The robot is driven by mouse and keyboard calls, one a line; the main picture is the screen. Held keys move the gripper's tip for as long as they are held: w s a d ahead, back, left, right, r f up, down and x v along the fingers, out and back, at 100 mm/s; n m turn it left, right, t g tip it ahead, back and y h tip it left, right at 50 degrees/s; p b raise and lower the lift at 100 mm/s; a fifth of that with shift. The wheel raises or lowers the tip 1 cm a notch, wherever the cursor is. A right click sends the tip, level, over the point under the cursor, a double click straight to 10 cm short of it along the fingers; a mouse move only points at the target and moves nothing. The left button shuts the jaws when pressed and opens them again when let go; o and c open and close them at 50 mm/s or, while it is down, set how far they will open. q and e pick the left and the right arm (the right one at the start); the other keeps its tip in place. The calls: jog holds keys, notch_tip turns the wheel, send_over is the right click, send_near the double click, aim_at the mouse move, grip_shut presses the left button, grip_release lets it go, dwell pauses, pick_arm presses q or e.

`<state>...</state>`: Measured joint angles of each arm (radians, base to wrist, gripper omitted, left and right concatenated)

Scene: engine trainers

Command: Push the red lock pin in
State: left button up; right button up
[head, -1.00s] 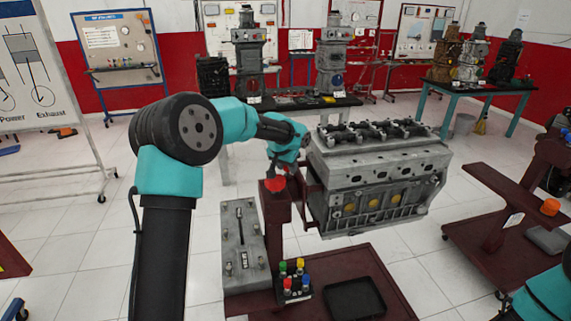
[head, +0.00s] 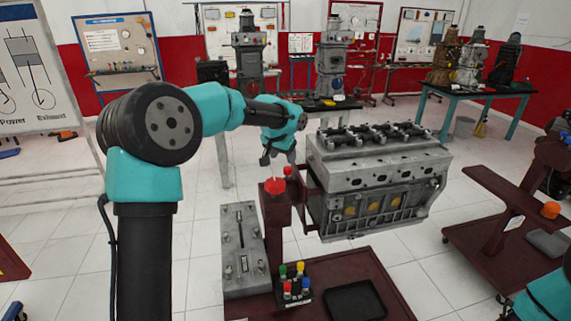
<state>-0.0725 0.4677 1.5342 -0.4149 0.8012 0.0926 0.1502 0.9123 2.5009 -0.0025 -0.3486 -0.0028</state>
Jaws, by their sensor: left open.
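The red lock pin (head: 275,187) shows as a red knob at the top of the maroon engine stand post (head: 277,211), just left of the grey engine block. My left gripper (head: 277,159) hangs above the knob with its fingers pointing down. It is open and empty, with a small gap between it and the knob. How deep the pin sits in the post cannot be told from here. My right gripper is out of view; only part of my right arm shows at the lower right.
The grey engine block (head: 375,175) hangs on the stand close to the right of my left gripper. Below are a grey metal plate (head: 233,258), a rack of coloured-top items (head: 293,290) and a black tray (head: 354,301).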

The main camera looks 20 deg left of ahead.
pick_arm(q)
jog(key=v, duration=1)
jog(key=shift+s, duration=0.1)
